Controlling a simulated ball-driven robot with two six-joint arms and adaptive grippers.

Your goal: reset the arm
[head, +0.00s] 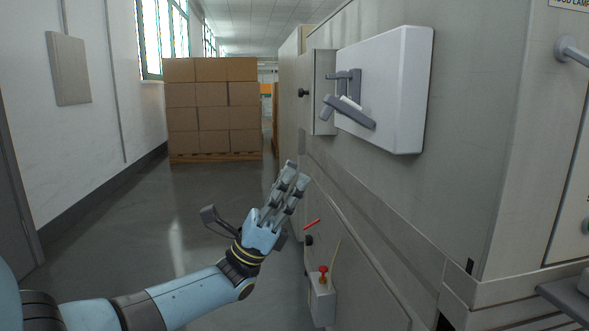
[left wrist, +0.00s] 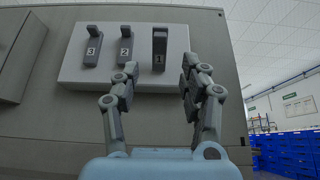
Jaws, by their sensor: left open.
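My left gripper (head: 296,178) is open and empty in the head view, its fingers pointing up and away beside the grey machine cabinet. In the left wrist view its two fingers (left wrist: 160,72) stand apart below a white panel (left wrist: 140,87) with three grey levers. The levers are marked 3 (left wrist: 93,46), 2 (left wrist: 125,46) and 1 (left wrist: 159,47); lever 1 sits in a different pose from the other two. The white panel (head: 405,90) also shows in the head view, above and to the right of the gripper and apart from it. My right gripper is not in view.
The cabinet wall (head: 470,130) fills the right side. A small box with a red knob (head: 323,285) is low on it. Stacked cartons (head: 212,105) stand on a pallet at the back. The aisle floor (head: 190,215) is clear. Blue crates (left wrist: 285,150) show at right in the wrist view.

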